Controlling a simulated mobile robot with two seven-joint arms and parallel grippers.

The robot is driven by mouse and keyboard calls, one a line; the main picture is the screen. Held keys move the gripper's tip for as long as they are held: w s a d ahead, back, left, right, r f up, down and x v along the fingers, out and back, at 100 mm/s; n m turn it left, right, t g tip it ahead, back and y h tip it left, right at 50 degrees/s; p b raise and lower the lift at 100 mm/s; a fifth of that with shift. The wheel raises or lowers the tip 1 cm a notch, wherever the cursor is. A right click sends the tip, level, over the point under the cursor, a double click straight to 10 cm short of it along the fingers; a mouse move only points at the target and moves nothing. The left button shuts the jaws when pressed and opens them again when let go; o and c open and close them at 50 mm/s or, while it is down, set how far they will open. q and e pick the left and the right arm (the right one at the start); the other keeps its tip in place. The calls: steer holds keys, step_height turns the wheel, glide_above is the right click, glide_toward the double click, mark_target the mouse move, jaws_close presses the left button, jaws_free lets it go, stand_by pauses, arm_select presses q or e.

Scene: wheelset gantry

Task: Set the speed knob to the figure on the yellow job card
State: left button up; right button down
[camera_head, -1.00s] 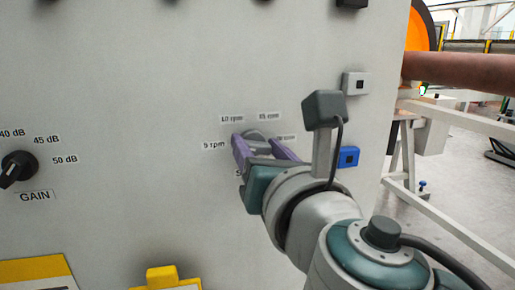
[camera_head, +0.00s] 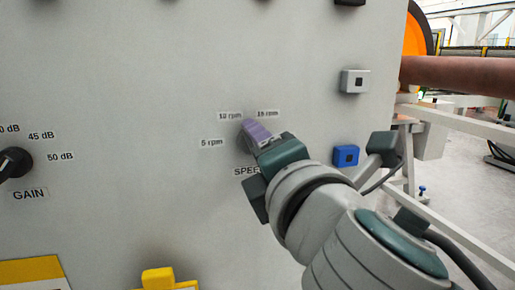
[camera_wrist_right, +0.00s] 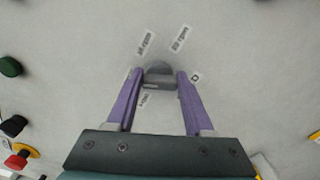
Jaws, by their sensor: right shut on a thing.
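The grey speed knob (camera_wrist_right: 160,76) shows in the right wrist view between the two purple fingers of my right gripper (camera_wrist_right: 156,88). In the head view, my right gripper (camera_head: 256,132) is shut on the knob at the panel and hides it. The figure it points to cannot be told. Labels read 5 rpm (camera_head: 212,143), 10 rpm (camera_head: 230,115) and 15 rpm (camera_head: 267,113); the gripper covers the area to the right. Yellow-edged pieces, one at the lower left (camera_head: 32,270), are cut off by the frame; no job card figure is readable. My left gripper is out of view.
The GAIN knob (camera_head: 14,163) is at the left of the panel (camera_head: 130,90). A yellow block (camera_head: 158,278) juts up at the bottom.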

steer(key=m, duration=1)
steer(key=shift+f, duration=0.2)
steer(key=shift+m, duration=0.3)
steer(key=shift+c, duration=1.4)
jaws_free()
steer(key=p+v, duration=0.1)
steer(key=v, duration=0.9)
steer(key=shift+p, duration=0.4)
